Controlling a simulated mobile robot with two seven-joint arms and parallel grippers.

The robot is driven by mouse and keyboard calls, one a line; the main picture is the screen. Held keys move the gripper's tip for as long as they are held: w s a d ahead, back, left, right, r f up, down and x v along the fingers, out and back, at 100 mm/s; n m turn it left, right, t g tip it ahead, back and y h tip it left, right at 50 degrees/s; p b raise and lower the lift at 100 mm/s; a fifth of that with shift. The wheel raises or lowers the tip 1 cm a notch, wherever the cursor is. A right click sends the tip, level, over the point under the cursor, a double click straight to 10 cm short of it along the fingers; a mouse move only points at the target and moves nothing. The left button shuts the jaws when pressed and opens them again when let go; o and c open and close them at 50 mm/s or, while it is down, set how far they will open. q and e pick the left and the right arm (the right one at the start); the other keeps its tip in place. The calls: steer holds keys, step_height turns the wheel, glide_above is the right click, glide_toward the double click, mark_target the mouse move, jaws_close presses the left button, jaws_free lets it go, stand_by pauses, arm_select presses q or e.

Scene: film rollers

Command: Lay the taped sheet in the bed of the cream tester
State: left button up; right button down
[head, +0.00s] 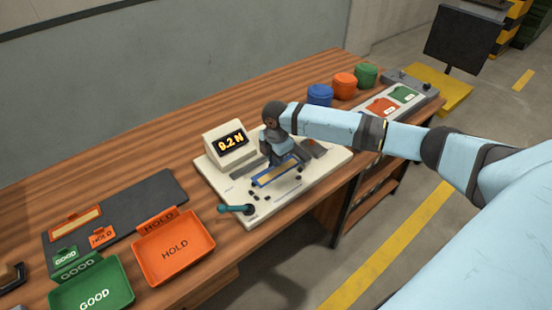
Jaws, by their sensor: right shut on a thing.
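The cream tester (224,184) sits on the wooden bench, with a raised display reading 9.2 N and a teal-handled lever (236,209) at its front left. My right gripper (280,164) is over the tester, pointing down, and is shut on a blue-edged sheet with a tan middle (275,174), which I take to be the taped sheet. The sheet lies close over the tester's bed; I cannot tell whether it touches. The gripper hides the sheet's far edge and its own fingertips. My left gripper is not seen.
An orange HOLD tray (198,261) and a green GOOD tray (122,291) stand at the front left. A dark mat (145,195) holds an orange-framed sheet (75,221) and small tags. Blue, orange and green pots (344,87) and a panel (421,86) stand at the right.

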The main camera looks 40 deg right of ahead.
mark_target(276, 169)
steer(key=shift+f+b, duration=1.9)
steer(key=shift+f, duration=0.05)
steer(key=shift+f+p, duration=0.1)
steer(key=shift+p, duration=0.2)
steer(key=shift+f, duration=0.45)
arm_select(q)
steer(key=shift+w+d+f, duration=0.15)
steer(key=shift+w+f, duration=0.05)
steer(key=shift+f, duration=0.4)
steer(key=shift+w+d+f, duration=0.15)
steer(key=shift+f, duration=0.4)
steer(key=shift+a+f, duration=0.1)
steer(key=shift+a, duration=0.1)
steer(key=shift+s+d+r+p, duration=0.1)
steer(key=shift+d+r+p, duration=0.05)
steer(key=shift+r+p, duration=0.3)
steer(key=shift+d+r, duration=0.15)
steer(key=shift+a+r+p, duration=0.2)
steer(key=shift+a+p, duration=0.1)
steer(key=shift+p, duration=0.1)
